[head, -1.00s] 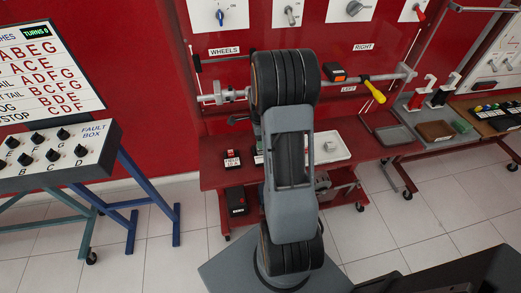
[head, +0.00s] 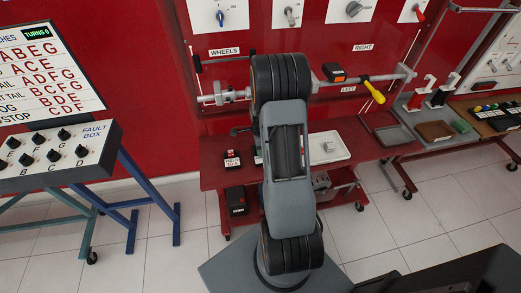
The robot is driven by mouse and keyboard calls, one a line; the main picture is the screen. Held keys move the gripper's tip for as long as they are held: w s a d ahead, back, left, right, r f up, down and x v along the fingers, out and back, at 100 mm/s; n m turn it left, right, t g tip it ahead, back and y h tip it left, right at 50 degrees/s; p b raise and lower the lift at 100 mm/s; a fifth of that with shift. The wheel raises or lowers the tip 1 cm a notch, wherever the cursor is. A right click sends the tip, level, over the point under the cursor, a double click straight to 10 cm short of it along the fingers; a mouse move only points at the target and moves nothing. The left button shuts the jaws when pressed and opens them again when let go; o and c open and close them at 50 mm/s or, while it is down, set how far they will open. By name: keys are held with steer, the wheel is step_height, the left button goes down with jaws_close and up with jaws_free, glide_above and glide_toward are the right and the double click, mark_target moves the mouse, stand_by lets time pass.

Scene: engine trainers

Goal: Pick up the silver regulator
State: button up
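A small silver-grey block, which looks like the silver regulator (head: 329,146), lies in a white tray (head: 344,154) on the red bench, just right of my arm. It is too small to make out in detail. My arm stands in front of the bench and hides part of it. My gripper is mostly hidden behind my arm. A small dark piece sticking out left of the arm may be part of it, but its fingers cannot be made out. Nothing is seen touching the silver block.
A horizontal bar with a yellow handle (head: 374,92) runs above the red bench (head: 212,176). An orange-and-black device (head: 334,72) is above the tray. A grey tray (head: 393,136) is to the right. A fault box (head: 52,158) stands left.

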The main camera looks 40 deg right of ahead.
steer(key=c, duration=0.7)
steer(key=shift+r, duration=0.6)
steer(key=s+a+r+p, duration=0.2)
steer(key=s+r+p, duration=0.2)
steer(key=s+r, duration=0.9)
steer(key=shift+s+a+r, duration=0.35)
steer(key=shift+r, duration=2.05)
